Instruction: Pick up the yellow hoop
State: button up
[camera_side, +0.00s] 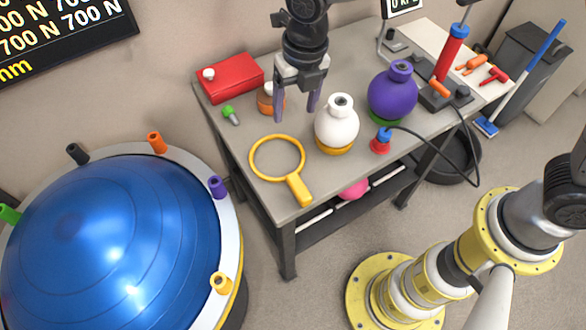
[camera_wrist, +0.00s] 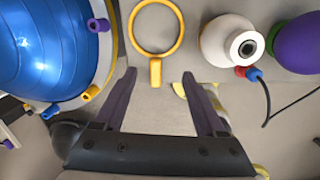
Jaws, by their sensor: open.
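The yellow hoop (camera_side: 299,184) lies flat near the left front corner of the grey table, a ring with a short thick handle toward the front edge. In the wrist view the hoop (camera_wrist: 156,69) is at the top centre, ahead of my fingers, its handle pointing toward them. My gripper (camera_side: 297,113) is open and empty above the table, behind the hoop and left of the white kettlebell in the side view. In the wrist view my gripper's fingertips (camera_wrist: 159,74) stand apart, with the hoop's handle between them in the picture. The fingers do not touch the hoop.
A white kettlebell (camera_side: 337,124) stands right of the hoop, and a purple kettlebell (camera_side: 392,95) farther right. A red box (camera_side: 231,79), a green peg (camera_side: 231,115) and an orange jar (camera_side: 265,100) are behind it. A blue dome (camera_side: 118,240) stands left of the table (camera_side: 221,137).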

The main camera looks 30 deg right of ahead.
jog(key=s+a+f+n+g, duration=0.1)
jog(key=s+a+f, duration=0.2)
jog(key=f, duration=0.3)
send_over(293, 176)
jog(key=shift+h, duration=0.3)
jog(key=f, duration=0.7)
jog(key=shift+a+f, duration=0.3)
jog(key=shift+f, duration=0.1)
jog(key=shift+d+f, duration=0.15)
jog(key=shift+f, duration=1.2)
jog(key=shift+d+f, duration=0.15)
jog(key=shift+f, duration=1.15)
grip_shut()
